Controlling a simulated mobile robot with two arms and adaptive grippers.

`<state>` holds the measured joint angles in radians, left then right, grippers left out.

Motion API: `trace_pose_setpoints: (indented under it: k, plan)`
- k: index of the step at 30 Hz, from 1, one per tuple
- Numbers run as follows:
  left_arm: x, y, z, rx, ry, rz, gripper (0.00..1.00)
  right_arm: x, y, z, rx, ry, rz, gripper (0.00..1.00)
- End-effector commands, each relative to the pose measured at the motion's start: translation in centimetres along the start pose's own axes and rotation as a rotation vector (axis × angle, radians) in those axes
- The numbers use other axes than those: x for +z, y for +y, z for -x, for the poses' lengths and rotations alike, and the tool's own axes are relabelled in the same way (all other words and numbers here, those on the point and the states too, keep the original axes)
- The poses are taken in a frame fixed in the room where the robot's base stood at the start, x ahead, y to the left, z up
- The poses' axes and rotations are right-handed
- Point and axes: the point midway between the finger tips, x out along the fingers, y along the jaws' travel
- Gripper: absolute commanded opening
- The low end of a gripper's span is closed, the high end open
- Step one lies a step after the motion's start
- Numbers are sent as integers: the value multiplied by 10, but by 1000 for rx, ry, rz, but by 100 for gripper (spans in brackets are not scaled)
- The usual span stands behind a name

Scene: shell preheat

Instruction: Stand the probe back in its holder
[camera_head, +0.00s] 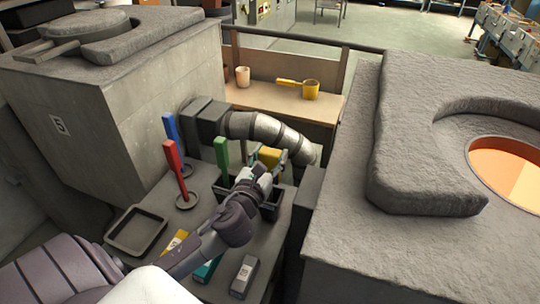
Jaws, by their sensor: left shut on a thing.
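My left gripper (276,163) reaches over a dark open bin (270,209) on the grey bench. It is shut at a yellow piece (268,155), mostly hidden by the fingers; I cannot tell if this is the probe. A red upright bar (174,160) and a blue upright bar (171,130) stand on round dark bases to the left. A green upright bar (222,158) stands just left of the gripper, its foot hidden. I cannot tell which stand is the probe's holder. My right gripper is not in view.
A shallow grey tray (113,238) lies at the bench's left. Several coloured blocks, one grey (244,275), lie at the front. A ribbed duct (268,130) runs behind the gripper. A furnace with a glowing opening (507,168) stands right.

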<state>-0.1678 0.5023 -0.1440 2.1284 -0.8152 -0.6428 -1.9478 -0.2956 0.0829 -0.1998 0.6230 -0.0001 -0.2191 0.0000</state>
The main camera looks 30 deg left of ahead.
Motion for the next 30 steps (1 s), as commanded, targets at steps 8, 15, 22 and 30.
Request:
trace_pose_setpoints:
  k: [8,15,22,30]
  plan:
    - [-3,0,0,0,0,1,72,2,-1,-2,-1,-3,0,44]
    - [-3,0,0,0,0,1,82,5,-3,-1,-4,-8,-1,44]
    - [0,0,2,0,1,0,82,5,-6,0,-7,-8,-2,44]
    - [-4,0,54,-1,4,0,82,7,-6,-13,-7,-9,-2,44]
